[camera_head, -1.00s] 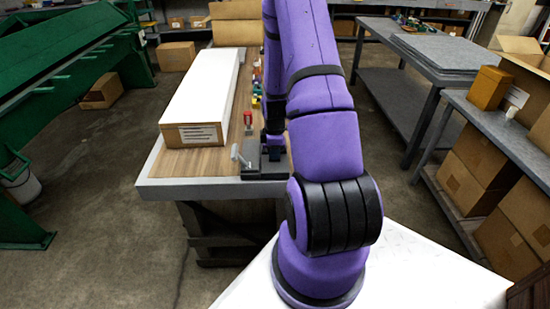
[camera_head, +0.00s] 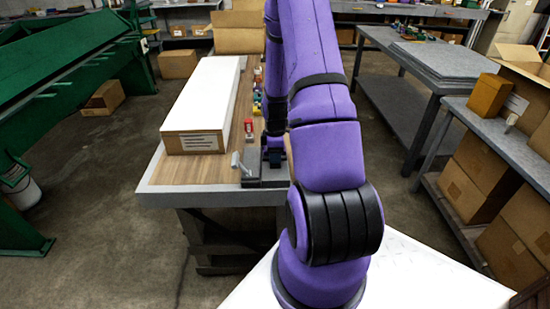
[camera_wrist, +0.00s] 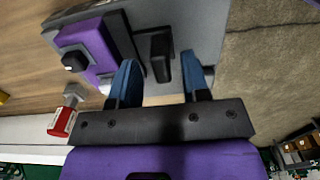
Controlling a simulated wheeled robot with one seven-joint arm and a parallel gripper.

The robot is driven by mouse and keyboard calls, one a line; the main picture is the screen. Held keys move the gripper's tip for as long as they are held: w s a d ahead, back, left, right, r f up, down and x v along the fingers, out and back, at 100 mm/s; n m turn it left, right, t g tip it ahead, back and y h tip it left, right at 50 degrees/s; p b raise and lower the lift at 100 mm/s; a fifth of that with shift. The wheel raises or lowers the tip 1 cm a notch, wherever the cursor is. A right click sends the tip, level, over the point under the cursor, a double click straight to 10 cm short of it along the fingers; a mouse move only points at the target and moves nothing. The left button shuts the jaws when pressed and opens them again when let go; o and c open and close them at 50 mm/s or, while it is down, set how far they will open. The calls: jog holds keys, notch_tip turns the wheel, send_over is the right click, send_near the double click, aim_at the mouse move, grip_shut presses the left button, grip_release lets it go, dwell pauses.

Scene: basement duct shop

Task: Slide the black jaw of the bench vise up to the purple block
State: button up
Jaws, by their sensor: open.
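In the wrist view, the black jaw (camera_wrist: 161,58) of the bench vise stands up from its grey base plate (camera_wrist: 200,22). The purple block (camera_wrist: 98,65) lies to its left, with a dark grey piece and a black knob on it. A gap shows between block and jaw. My gripper (camera_wrist: 160,78) is open, its blue fingers on either side of the black jaw, the left one between jaw and block. Whether a finger touches the jaw I cannot tell. In the head view, the vise (camera_head: 262,170) sits at the table's front right corner, partly hidden by my arm.
A red item with a grey head (camera_wrist: 65,118) is near the vise. A long white box (camera_head: 205,100) lies on the wooden table (camera_head: 200,172) left of it. Small coloured items (camera_head: 257,90) line the table behind. The vise is close to the table edge.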

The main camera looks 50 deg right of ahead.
notch_tip(320, 180, up, 9)
jog(key=shift+f, duration=0.1)
dwell(0.3)
dwell(0.5)
jog(key=a+r+m+t+h, duration=0.1)
jog(key=a+r+m, duration=0.1)
jog(key=a+r, duration=0.7)
jog(key=a+r+m+t, duration=0.1)
jog(key=a+r, duration=0.5)
jog(key=r, duration=0.5)
jog(key=s+a+r+m+t+y, duration=0.1)
jog(key=s+a+r+m+t, duration=0.2)
jog(key=s+a+r, duration=0.8)
jog(key=s+a+m, duration=0.2)
jog(key=s+a, duration=0.1)
jog(key=a, duration=0.1)
jog(key=shift+s+a+r, duration=0.15)
jog(key=shift+s+r, duration=0.05)
jog(key=shift+s, duration=0.15)
